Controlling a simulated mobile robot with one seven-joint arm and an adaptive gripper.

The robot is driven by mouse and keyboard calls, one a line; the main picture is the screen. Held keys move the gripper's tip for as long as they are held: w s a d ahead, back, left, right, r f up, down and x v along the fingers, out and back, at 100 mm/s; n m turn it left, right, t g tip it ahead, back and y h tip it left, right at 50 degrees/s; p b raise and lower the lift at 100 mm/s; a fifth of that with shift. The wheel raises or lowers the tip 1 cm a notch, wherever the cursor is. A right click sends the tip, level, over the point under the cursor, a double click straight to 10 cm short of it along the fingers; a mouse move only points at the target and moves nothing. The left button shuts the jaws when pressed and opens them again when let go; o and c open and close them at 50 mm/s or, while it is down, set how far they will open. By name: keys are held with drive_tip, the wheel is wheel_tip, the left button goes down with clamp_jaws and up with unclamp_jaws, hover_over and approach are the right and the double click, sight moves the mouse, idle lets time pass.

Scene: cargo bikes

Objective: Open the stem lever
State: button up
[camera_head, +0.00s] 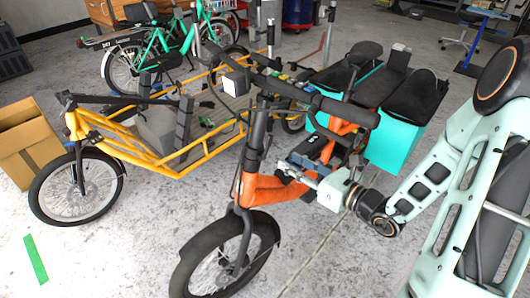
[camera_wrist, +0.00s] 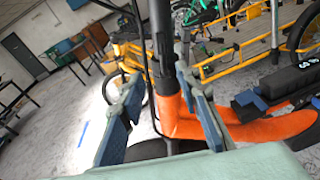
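The orange cargo bike (camera_head: 270,188) stands in front of me with its dark, upright stem (camera_head: 256,135) rising to the handlebar. In the wrist view the black stem (camera_wrist: 163,45) rises from the orange frame (camera_wrist: 182,122). My gripper (camera_head: 287,170) is to the right of the stem's lower part in the head view. In the wrist view my gripper (camera_wrist: 160,95) is open, with one finger on each side of the stem in the picture. I cannot tell whether the fingers touch the stem. The stem lever is not clearly told apart from the dark stem and cables.
A yellow cargo bike (camera_head: 150,158) stands close on the left, with a cardboard box (camera_head: 27,140) beyond it. Turquoise panniers (camera_head: 392,138) hang at the orange bike's rear. Dark cables (camera_wrist: 143,60) run beside the stem. The floor in front is clear.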

sight(270, 142)
drive_tip(key=w+a+m, duration=0.1)
drive_tip(key=w+a, duration=0.1)
drive_tip(key=w+a+m+t+b, duration=0.1)
drive_tip(key=w+a, duration=0.2)
drive_tip(key=w+a+m+t, duration=0.1)
drive_tip(key=w+a, duration=0.1)
drive_tip(key=w, duration=0.1)
drive_tip(key=shift+w+a+r+b, duration=0.2)
drive_tip(key=shift+r+b, duration=0.1)
drive_tip(key=shift+r, duration=0.1)
drive_tip(key=shift+c, duration=0.4)
clamp_jaws()
